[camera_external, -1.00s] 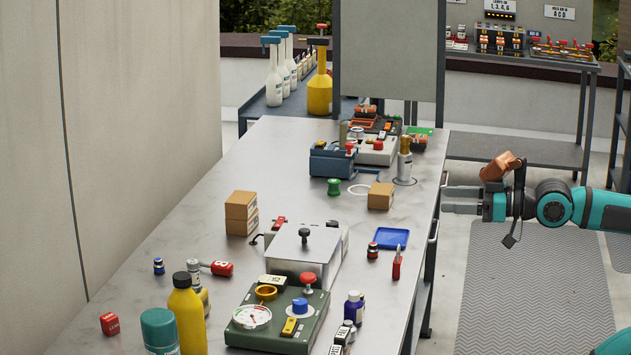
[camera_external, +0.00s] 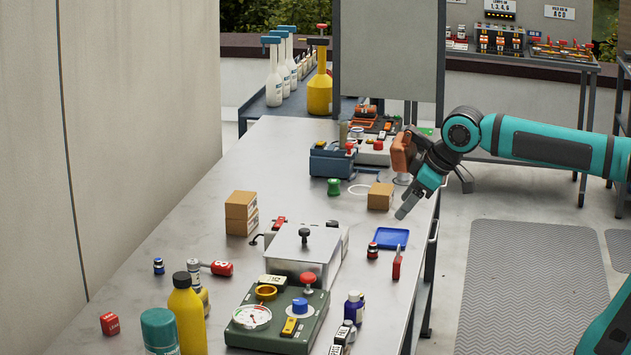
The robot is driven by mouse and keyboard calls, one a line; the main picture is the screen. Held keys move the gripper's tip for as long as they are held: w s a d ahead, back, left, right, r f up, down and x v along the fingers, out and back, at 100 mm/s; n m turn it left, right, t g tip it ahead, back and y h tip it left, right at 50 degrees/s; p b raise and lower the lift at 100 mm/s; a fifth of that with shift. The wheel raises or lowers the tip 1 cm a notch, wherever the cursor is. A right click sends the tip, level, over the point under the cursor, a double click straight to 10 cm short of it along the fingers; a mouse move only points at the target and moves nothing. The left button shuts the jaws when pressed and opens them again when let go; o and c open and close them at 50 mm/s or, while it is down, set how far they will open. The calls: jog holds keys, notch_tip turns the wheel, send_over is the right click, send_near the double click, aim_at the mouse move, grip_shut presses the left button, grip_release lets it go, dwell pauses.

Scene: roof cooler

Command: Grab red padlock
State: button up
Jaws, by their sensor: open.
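A narrow red item (camera_external: 397,268) that looks like a padlock seen edge-on stands near the table's right edge, just in front of the blue tray (camera_external: 390,238). My gripper (camera_external: 403,213) is open and empty, pointing down and to the left above the right side of the table. It is behind and above the tray, apart from the red item. The gap between the fingers is hard to see from this side.
A small red-and-dark object (camera_external: 373,250) stands left of the narrow red item. A cardboard box (camera_external: 380,196) is close to my gripper's left. A metal-topped box (camera_external: 303,250) and a green gauge panel (camera_external: 275,320) stand nearer.

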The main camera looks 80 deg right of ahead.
aim_at(398, 262)
jog(key=w+d+g+y, duration=0.1)
jog(key=w+d+g, duration=0.1)
jog(key=d+g, duration=0.4)
notch_tip(398, 262, down, 18)
jog(key=shift+w+a+f, duration=0.1)
jog(key=shift+a, duration=0.05)
jog(key=c, duration=1.1)
